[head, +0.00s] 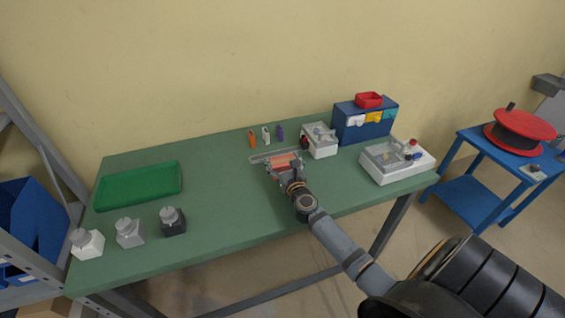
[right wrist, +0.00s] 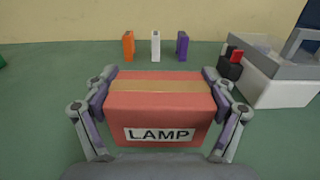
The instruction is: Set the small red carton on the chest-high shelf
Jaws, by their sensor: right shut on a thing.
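The small red carton (right wrist: 160,100) has a tan tape strip on top and a label reading LAMP. In the right wrist view it sits between the two fingers of my right gripper (right wrist: 160,112), which is shut on its sides. In the head view my right gripper (head: 285,164) holds the carton (head: 283,160) over the back middle of the green table (head: 225,205). I cannot tell whether the carton touches the table. My left gripper is not in view. A grey shelf frame (head: 40,130) stands at the left edge, only partly in view.
Orange (head: 252,139), white (head: 266,135) and purple (head: 281,132) small items stand behind the carton. A grey socket box (head: 320,140) is close on its right. The table's middle is clear.

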